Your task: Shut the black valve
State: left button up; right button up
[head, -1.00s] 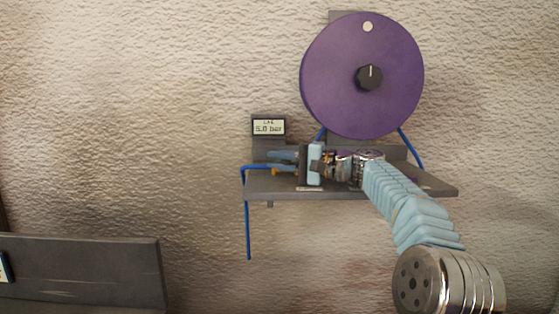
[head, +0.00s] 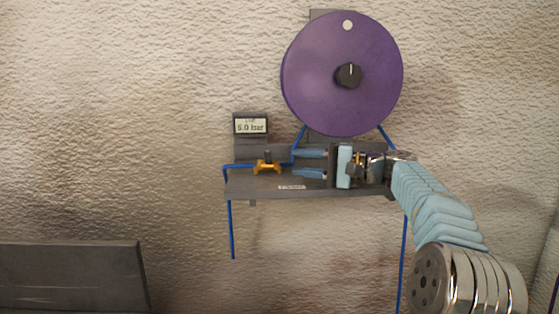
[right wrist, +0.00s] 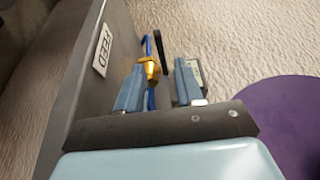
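The black valve is a small brass-yellow body (head: 267,168) with a black handle (head: 268,155), on a blue line at the shelf's left. In the right wrist view its yellow body (right wrist: 150,67) and black lever (right wrist: 160,48) show beyond the fingers. The lever looks roughly along the blue tube there, but its exact angle is hard to tell. My right gripper (head: 294,163) is open and empty, to the right of the valve and apart from it, its two blue fingers pointing left at it. My left gripper is not in view.
A grey wall shelf (head: 240,187) carries the valve and a small label (head: 292,187). A display (head: 250,125) reads 5.0 bar. A large purple disc (head: 310,95) with a black knob (head: 349,75) hangs above. Blue tubes (head: 231,230) run below the shelf. A grey panel (head: 70,275) stands lower left.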

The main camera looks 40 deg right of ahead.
jog(key=shift+v, duration=1.55)
